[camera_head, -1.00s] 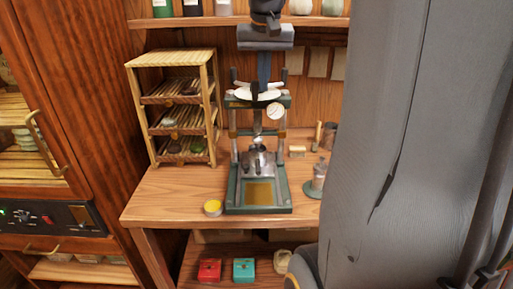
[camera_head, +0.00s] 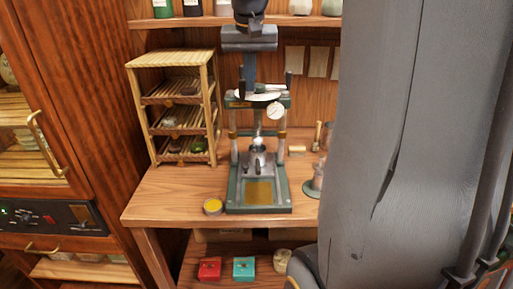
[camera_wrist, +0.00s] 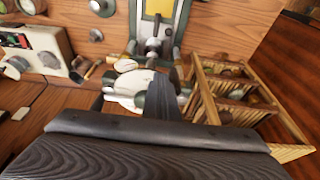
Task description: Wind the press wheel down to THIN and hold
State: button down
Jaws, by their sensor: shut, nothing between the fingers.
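The press (camera_head: 259,195) stands on the wooden bench, with a green frame, two posts and a yellowish plate in its base. The press wheel (camera_head: 262,97) is a pale disc on top with dark upright handles. A round white dial (camera_head: 275,111) sits at its front right; its marks are too small to read. My gripper (camera_head: 248,88) is shut and empty, pointing down at the wheel's left part, beside a dark handle; I cannot tell if it touches. In the wrist view the wheel (camera_wrist: 128,82) and dial (camera_wrist: 125,65) show beyond my gripper (camera_wrist: 160,92).
A bamboo rack (camera_head: 184,60) with dark cakes stands left of the press. A yellow tin (camera_head: 213,206) sits at the bench front. Red (camera_head: 209,268) and teal (camera_head: 244,268) boxes lie on the lower shelf. My grey column blocks the right side.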

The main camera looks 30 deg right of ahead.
jog(key=shift+w+a, duration=0.1)
jog(key=shift+w+a+p, duration=0.2)
jog(key=shift+w+a, duration=0.3)
jog(key=shift+w, duration=0.2)
jog(key=shift+w+a+p, duration=0.15)
jog(key=shift+w+a, duration=0.3)
jog(key=shift+w, duration=0.2)
jog(key=w, duration=0.1)
jog(key=w+a, duration=0.1)
jog(key=w, duration=0.1)
jog(key=shift+w+a+p, duration=0.1)
jog(key=shift+a+p, duration=0.2)
jog(key=shift+p, duration=0.1)
jog(key=shift+d, duration=0.1)
jog(key=shift+w, duration=0.2)
